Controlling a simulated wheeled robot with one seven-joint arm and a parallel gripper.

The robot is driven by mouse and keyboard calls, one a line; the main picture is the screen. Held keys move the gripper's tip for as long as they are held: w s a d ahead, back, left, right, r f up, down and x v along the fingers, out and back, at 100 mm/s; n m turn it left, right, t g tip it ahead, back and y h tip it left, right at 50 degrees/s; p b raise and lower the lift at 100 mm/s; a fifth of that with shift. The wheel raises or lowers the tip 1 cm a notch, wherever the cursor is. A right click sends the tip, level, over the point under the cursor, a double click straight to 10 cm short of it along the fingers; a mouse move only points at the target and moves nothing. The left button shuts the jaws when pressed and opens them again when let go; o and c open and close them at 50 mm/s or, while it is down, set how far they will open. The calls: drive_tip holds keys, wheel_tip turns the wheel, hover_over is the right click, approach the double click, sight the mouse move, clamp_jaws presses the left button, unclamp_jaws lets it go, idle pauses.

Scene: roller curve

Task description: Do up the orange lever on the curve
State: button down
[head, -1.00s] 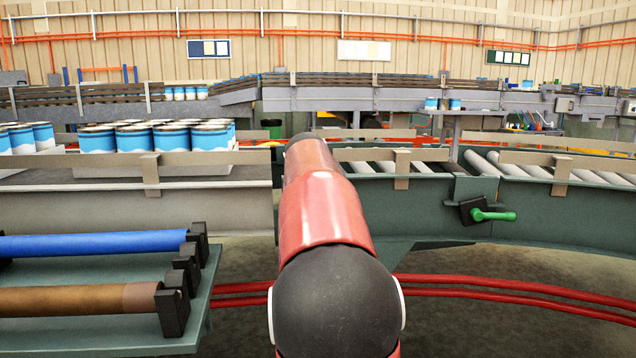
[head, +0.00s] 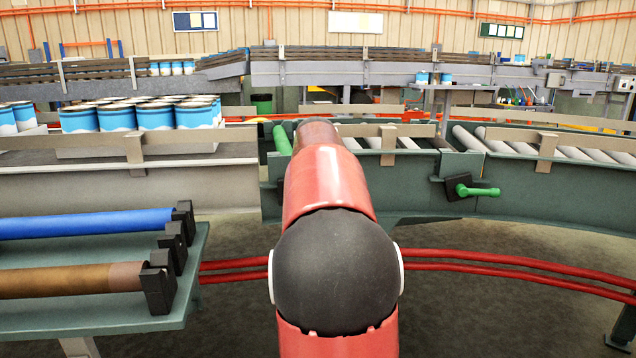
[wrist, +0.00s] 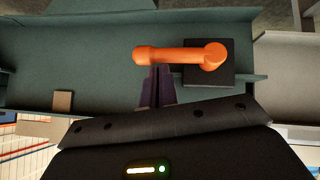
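The orange lever (wrist: 180,56) shows in the wrist view, mounted on a black block (wrist: 208,76) on the grey-green side of the conveyor. Its handle points left from the block, roughly level in the picture. My gripper (wrist: 157,72) has its two dark fingers side by side with almost no gap, so it looks shut. The fingertips are right at the lower edge of the handle, near its free end. I cannot tell whether they touch it. In the head view my red arm hides the orange lever and my gripper.
A green lever (head: 478,191) sits on the curve's side wall (head: 540,205) at right. A rack (head: 105,255) with blue and brown rollers stands at front left. Blue-white cans (head: 155,115) stand on the left conveyor. Red pipes (head: 500,266) run low over the floor.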

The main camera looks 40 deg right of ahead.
idle(0.3)
drive_tip(key=s+a+r+p, duration=0.1)
drive_tip(key=s+a+r, duration=0.15)
drive_tip(key=r, duration=0.35)
drive_tip(key=s+a+r+p, duration=0.1)
drive_tip(key=s+r, duration=0.3)
drive_tip(key=r, duration=0.1)
drive_tip(key=s+a+f+n+y, duration=0.1)
drive_tip(key=s+a+f, duration=0.15)
drive_tip(key=a, duration=0.45)
drive_tip(key=s+a+f+n+y, duration=0.1)
drive_tip(key=a+f+y, duration=0.1)
drive_tip(key=a+f, duration=0.35)
drive_tip(key=s+a+f+n+y, duration=0.1)
drive_tip(key=s+a+f, duration=0.1)
drive_tip(key=a, duration=0.6)
drive_tip(key=s+a+f+n+g+y, duration=0.1)
drive_tip(key=s+a+f+n+y, duration=0.1)
drive_tip(key=s+a+f, duration=1)
wheel_tip(320, 180, down, 2)
drive_tip(key=shift+s+a+f, duration=0.15)
drive_tip(key=shift+s+a, duration=0.05)
drive_tip(key=shift+a, duration=0.15)
